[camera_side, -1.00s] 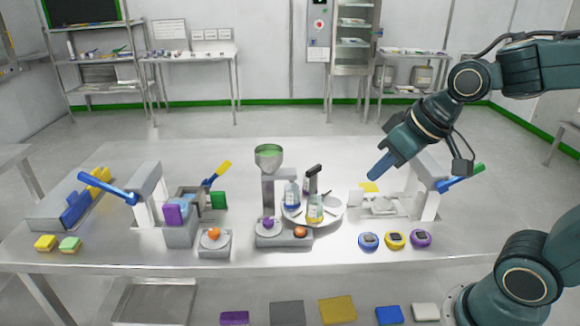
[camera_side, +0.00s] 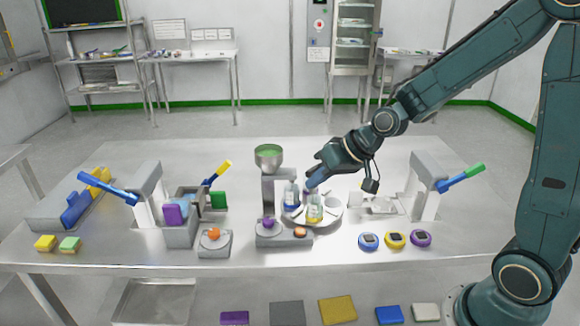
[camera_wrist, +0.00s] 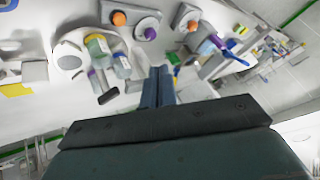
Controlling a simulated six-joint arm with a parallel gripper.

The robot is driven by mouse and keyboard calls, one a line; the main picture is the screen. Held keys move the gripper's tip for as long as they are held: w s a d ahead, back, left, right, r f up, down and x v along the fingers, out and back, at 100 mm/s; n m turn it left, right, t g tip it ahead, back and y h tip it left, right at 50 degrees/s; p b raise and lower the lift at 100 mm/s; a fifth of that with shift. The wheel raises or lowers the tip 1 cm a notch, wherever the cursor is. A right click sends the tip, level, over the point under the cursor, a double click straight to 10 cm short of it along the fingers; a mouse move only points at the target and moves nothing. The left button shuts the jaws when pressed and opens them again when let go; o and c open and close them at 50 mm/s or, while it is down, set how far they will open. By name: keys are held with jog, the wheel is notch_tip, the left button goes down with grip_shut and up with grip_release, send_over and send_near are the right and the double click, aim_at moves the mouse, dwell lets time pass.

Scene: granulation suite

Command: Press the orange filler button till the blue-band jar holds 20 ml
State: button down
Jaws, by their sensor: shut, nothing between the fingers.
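The filler has a green-filled hopper (camera_side: 268,155) above a grey base (camera_side: 283,240). A purple button (camera_side: 268,224) and an orange button (camera_side: 300,232) sit on that base; the orange one also shows in the wrist view (camera_wrist: 119,18). The blue-band jar (camera_side: 291,196) stands upright on a round white turntable (camera_side: 328,214), close to the filler column. A yellow-band jar (camera_side: 314,209) stands in front of it. My gripper (camera_side: 311,186) is shut and empty, above the back of the turntable, behind and above the orange button. The jar's exact fill level is too small to read.
A separate unit with another orange button (camera_side: 213,234) stands left of the filler. Blue, yellow and purple round timers (camera_side: 395,239) lie at the front right. A press with a green-tipped lever (camera_side: 460,179) stands at right.

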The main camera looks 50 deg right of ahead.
jog(key=m+t, duration=0.1)
jog(key=m, duration=0.1)
send_over(304, 231)
notch_tip(304, 231, down, 6)
jog(key=shift+f, duration=0.3)
jog(key=shift+f, duration=4.2)
jog(key=shift+f, duration=0.9)
jog(key=shift+r, duration=0.2)
dwell(0.5)
jog(key=shift+s+r, duration=0.1)
jog(key=shift+r, duration=0.55)
jog(key=shift+r, duration=0.1)
